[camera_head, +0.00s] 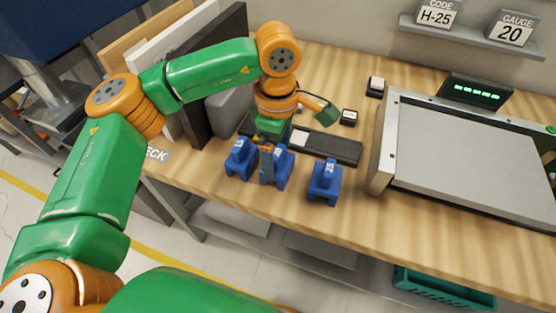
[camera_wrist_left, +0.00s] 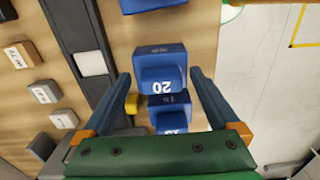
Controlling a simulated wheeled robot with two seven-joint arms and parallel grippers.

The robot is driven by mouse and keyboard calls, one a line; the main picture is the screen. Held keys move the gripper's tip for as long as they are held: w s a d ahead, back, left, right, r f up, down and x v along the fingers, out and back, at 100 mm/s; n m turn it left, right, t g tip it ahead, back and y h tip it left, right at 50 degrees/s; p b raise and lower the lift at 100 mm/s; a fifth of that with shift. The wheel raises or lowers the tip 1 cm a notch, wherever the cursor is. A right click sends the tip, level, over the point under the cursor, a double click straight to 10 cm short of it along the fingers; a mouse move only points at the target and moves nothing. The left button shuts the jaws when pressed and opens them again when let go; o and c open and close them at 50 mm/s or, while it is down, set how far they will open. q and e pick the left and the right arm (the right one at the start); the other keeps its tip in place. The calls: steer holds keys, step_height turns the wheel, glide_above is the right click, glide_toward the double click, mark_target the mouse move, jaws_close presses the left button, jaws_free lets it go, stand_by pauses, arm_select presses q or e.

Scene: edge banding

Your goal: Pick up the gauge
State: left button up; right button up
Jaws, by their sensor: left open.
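Three blue gauges stand on the wooden bench in the head view: a left one (camera_head: 240,158), a middle one (camera_head: 283,168) close beside it and a right one (camera_head: 325,184) set apart. My left gripper (camera_head: 266,168) points down at the middle gauge and partly hides it. In the left wrist view the gripper (camera_wrist_left: 162,84) is open, its fingers spread to either side of a gauge marked 20 (camera_wrist_left: 163,72). A second gauge (camera_wrist_left: 170,112) is close below it, and part of a third (camera_wrist_left: 150,4) shows at the top edge. My right gripper is not in view.
A dark tray (camera_head: 340,150) with a white block lies behind the gauges. A grey-topped machine (camera_head: 470,150) fills the right of the bench. Upright boards (camera_head: 215,60) stand at the left. A shelf sign (camera_head: 512,28) reads GAUGE 20.

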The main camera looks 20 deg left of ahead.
arm_select(q)
steer(key=shift+w, duration=0.1)
steer(key=shift+s+r, duration=0.1)
steer(key=shift+s, duration=0.15)
steer(key=c, duration=1)
steer(key=shift+c, duration=0.7)
steer(key=shift+w, duration=0.15)
